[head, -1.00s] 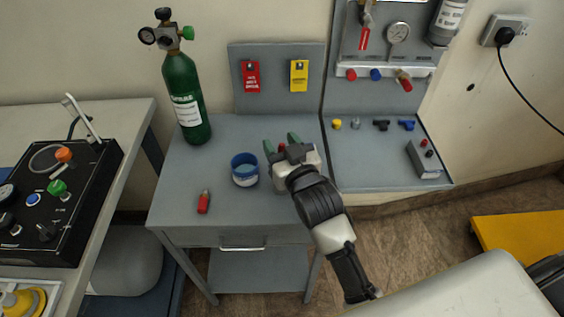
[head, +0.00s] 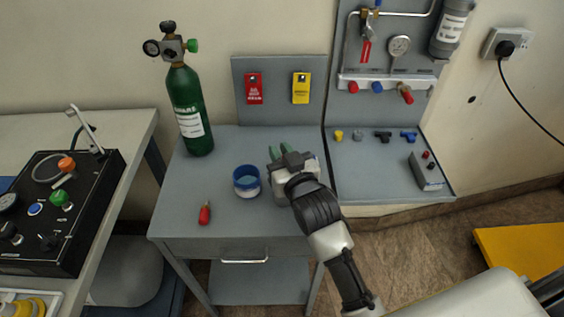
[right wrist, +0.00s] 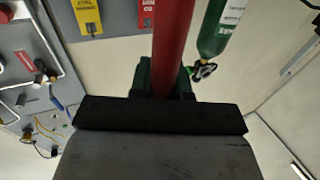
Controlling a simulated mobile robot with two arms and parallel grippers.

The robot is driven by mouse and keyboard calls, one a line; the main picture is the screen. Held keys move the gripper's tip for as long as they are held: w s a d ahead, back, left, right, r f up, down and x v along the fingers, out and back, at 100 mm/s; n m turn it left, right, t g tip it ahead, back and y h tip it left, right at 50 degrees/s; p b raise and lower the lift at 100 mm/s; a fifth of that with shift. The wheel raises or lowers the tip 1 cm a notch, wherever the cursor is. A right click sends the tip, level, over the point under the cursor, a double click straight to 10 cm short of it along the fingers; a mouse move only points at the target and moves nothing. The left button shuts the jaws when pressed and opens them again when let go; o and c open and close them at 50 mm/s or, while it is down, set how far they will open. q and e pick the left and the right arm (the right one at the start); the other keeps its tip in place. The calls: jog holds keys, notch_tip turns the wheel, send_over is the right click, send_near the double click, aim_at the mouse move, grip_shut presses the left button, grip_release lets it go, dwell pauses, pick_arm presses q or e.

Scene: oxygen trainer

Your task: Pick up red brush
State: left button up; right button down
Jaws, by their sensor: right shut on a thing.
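The red brush (right wrist: 174,45) shows in the right wrist view as a long red handle running up from between the green fingers. My right gripper (head: 280,150) is above the grey table's right part, right of the blue-and-white pot, and shut on the red brush. In the head view the brush is hidden behind the gripper. My left gripper is not in view.
The blue-and-white pot (head: 246,181) stands close left of the gripper. A small red tube-like item (head: 204,213) lies on the grey table (head: 180,190). A green cylinder (head: 189,110) stands at the back left. The wall panel (head: 279,68) holds red and yellow tags.

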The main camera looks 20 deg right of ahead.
jog(key=s+d+r, duration=0.3)
jog(key=d+r, duration=0.8)
jog(key=shift+s, duration=0.2)
dwell(2.1)
